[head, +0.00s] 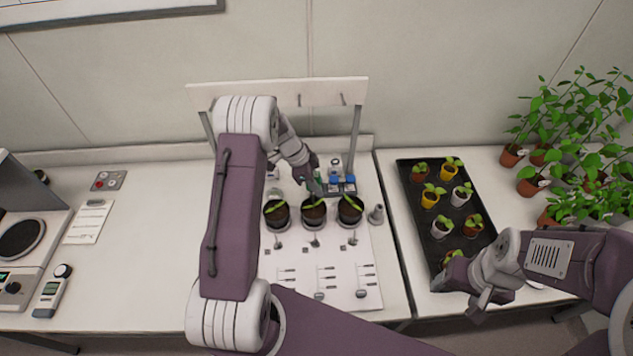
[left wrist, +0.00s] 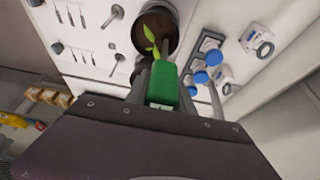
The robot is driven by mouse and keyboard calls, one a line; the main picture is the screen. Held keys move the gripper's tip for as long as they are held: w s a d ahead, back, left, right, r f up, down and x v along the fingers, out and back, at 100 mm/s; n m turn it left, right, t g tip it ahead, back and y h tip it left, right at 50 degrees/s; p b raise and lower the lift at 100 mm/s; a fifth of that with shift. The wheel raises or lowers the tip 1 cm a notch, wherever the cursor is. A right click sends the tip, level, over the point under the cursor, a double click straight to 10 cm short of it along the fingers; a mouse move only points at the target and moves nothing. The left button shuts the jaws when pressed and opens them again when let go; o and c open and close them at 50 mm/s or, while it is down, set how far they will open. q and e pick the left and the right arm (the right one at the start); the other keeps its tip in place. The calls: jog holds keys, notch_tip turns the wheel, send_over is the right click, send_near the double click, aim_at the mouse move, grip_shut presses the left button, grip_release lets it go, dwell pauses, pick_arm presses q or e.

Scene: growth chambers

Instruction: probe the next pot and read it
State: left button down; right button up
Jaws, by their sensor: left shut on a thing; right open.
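Three dark pots with seedlings stand in a row on the white board: left pot (head: 276,213), middle pot (head: 313,212), right pot (head: 350,210). My left gripper (head: 316,187) is just behind the middle pot. In the left wrist view it is shut on a green-handled probe (left wrist: 163,86). A pot (left wrist: 157,28) with a seedling shows just beyond the green handle; another pot is mostly hidden behind the gripper. The probe's tip is hidden, so I cannot tell whether it touches soil. My right gripper (head: 484,298) is open and empty by the black tray's front end.
A rack of blue-capped bottles (left wrist: 203,66) stands close behind the pots. A grey cylindrical holder (head: 376,214) is right of them. The black tray (head: 440,250) holds several small pots. A handheld meter (head: 51,292) and a hotplate-like device (head: 22,238) are at left. The left bench is mostly clear.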

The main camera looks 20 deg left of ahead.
dwell(0.5)
pick_arm(q)
jog(key=shift+b, duration=0.35)
dwell(0.4)
jog(key=shift+r+b, duration=0.1)
jog(key=shift+b, duration=0.4)
jog(key=shift+f+b, duration=2.45)
jog(key=shift+b, duration=0.2)
